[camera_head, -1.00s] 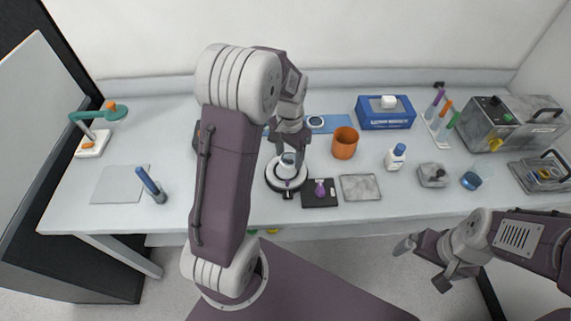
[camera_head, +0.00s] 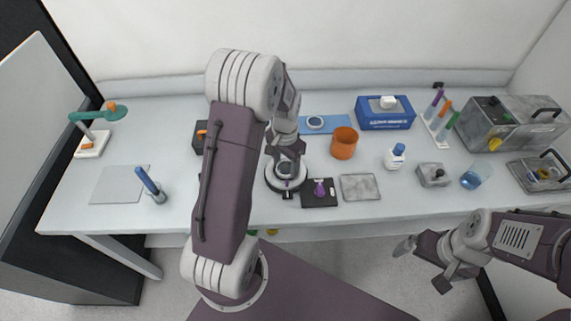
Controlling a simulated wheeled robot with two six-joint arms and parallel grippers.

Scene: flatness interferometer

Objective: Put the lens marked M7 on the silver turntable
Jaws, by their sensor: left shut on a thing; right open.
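My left gripper (camera_head: 286,154) is over the silver turntable (camera_head: 273,183), pointing down. It is shut on a small round ring-like thing, seemingly a lens (camera_head: 286,170), at or just above the turntable's top. I cannot tell whether the lens touches the turntable, and no M7 mark is readable. Another round lens (camera_head: 316,122) lies on the blue mat (camera_head: 340,124) behind. The left part of the mat is hidden by my arm. My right gripper (camera_head: 424,265) is open and empty, in front of the table's front edge at the right.
A black pad with a purple-topped thing (camera_head: 319,189) sits right beside the turntable. Near it are a grey plate (camera_head: 360,187), an orange cup (camera_head: 344,143) and a white bottle (camera_head: 395,157). A blue pen stand (camera_head: 157,190) is at left.

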